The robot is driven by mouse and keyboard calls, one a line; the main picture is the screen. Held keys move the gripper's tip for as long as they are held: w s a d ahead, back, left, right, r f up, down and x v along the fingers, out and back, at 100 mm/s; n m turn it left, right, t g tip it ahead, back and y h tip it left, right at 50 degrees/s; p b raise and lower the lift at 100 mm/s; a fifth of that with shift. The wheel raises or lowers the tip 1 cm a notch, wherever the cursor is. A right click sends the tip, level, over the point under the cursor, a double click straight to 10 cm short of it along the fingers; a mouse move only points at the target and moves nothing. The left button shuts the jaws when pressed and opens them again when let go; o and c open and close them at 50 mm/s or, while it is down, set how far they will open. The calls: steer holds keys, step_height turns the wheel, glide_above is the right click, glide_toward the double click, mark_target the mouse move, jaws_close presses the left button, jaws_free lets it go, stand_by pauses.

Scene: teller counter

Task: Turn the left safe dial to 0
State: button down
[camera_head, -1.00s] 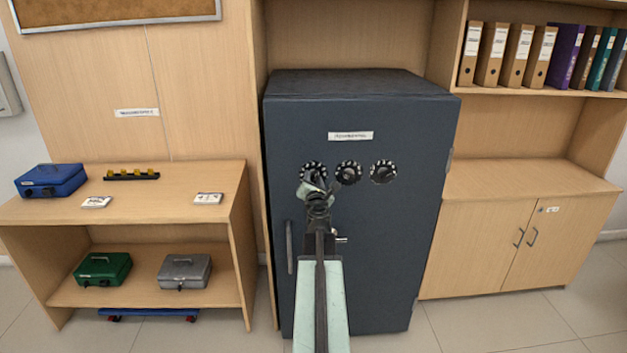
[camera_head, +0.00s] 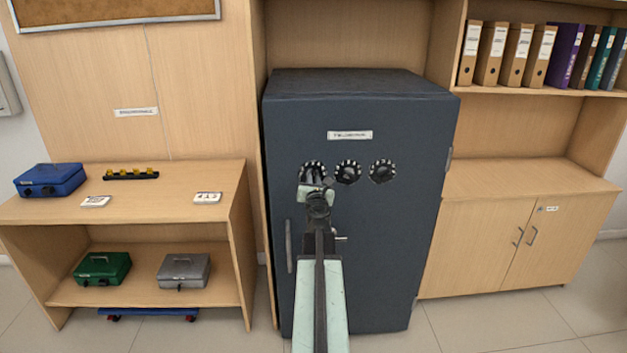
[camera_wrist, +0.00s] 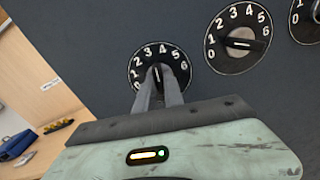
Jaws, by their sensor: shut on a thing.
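The dark safe (camera_head: 400,240) stands upright in front of me with three round dials in a row. The left dial (camera_head: 313,166) is partly covered by my gripper in the head view. In the wrist view the left dial (camera_wrist: 137,72) shows white numbers from 0 at lower left to 6 at right. My gripper (camera_wrist: 158,80) is shut on its knob. The white line on the knob points up, roughly between 3 and 4. The middle dial (camera_wrist: 239,43) is apart from my fingers, to the right.
The right dial (camera_head: 381,171) is free. A safe handle (camera_head: 289,246) is at the door's left side. A desk (camera_head: 215,222) with cash boxes stands left. A wooden cabinet (camera_head: 480,250) stands right, below shelved binders (camera_head: 515,55).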

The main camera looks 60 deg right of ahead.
steer(key=n, duration=0.5)
steer(key=shift+n, duration=7.6)
steer(key=c, duration=1.4)
jaws_free()
steer(key=shift+c, duration=0.2)
